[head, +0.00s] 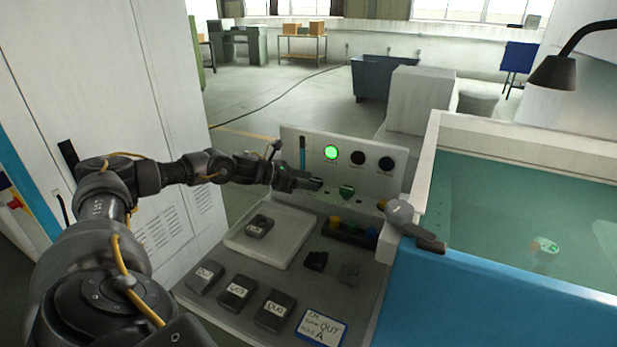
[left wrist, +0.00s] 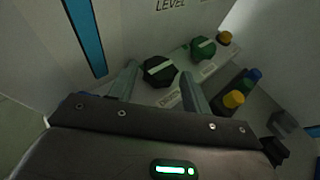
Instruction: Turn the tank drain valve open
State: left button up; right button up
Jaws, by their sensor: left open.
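A dark knob with a pale bar (left wrist: 160,68) is on the panel's ledge. A green knob with a pale bar is beside it in the left wrist view (left wrist: 203,50) and the head view (head: 346,190). My left gripper (head: 309,183) is at the panel, open. In the left wrist view its fingers (left wrist: 160,76) are either side of the dark knob; whether they touch it is unclear. A grey lever (head: 400,212) sits at the tank's corner (head: 420,185). My right gripper is out of view.
The panel has a lit green lamp (head: 331,152), two dark lamps and a blue strip (left wrist: 86,35). A yellow knob (left wrist: 225,38) is farther right. A pale tray (head: 240,241), several dark labelled blocks (head: 237,291) and a written card (head: 321,328) lie on the bench.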

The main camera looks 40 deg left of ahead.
pick_arm(q)
jog(key=shift+w+d+f, duration=0.15)
jog(key=shift+w+d, duration=0.05)
jog(key=shift+w, duration=0.15)
jog(key=shift+c, duration=0.2)
jog(key=c, duration=0.7)
jog(key=shift+o, duration=0.2)
